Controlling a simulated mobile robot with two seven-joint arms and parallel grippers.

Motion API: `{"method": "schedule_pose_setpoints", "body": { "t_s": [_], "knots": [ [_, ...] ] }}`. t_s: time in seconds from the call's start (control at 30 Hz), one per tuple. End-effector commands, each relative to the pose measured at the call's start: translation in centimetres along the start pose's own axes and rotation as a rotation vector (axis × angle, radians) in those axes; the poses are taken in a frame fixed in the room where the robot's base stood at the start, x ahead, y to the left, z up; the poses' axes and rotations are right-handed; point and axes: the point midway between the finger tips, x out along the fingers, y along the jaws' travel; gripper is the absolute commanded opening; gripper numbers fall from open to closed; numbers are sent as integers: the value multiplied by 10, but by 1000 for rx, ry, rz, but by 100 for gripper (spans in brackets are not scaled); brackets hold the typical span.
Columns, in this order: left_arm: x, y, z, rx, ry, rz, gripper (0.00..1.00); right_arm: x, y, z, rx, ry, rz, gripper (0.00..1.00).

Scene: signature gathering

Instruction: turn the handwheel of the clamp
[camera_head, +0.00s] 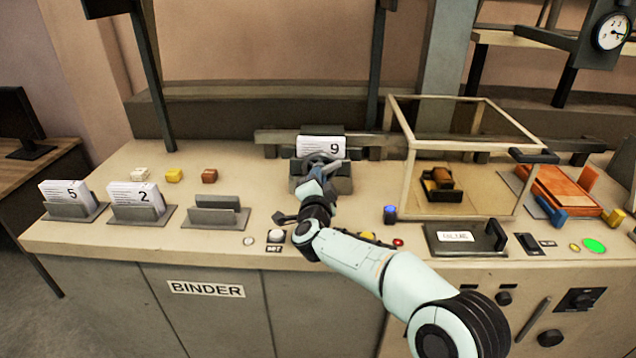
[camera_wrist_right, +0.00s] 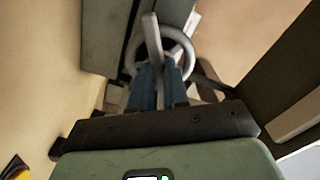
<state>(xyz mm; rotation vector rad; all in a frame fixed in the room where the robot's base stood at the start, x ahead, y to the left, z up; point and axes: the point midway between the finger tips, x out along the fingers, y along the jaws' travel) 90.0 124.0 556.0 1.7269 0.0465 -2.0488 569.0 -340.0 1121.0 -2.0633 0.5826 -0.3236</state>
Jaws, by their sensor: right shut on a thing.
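The clamp (camera_head: 340,182) stands at the back middle of the bench and holds a stack of paper marked 9 (camera_head: 318,147). Its grey handwheel (camera_head: 325,160) is on the near side, partly hidden by my right gripper (camera_head: 316,184). In the right wrist view the handwheel (camera_wrist_right: 187,50) shows as a ring beyond the fingers. My right gripper (camera_wrist_right: 158,82) is shut on part of the handwheel, with a grey bar rising between its blue fingers. The exact contact is hard to see. My left gripper is not in view.
Paper holders marked 5 (camera_head: 75,211) and 2 (camera_head: 142,216) and an empty holder (camera_head: 212,218) stand on the left. A clear-walled case (camera_head: 408,180) is right of the clamp. Buttons line the front edge. The bench between the empty holder and the clamp is mostly clear.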

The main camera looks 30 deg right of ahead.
Motion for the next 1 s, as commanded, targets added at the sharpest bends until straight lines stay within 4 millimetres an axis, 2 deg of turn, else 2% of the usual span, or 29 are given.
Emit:
{"method": "schedule_pose_setpoints", "body": {
  "t_s": [0.27,1.0],
  "knots": [
    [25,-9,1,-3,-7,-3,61,0,2,1,245,1,-1,0],
    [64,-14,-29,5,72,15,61,0,1,1,943,-1,0,0]
  ]
}}
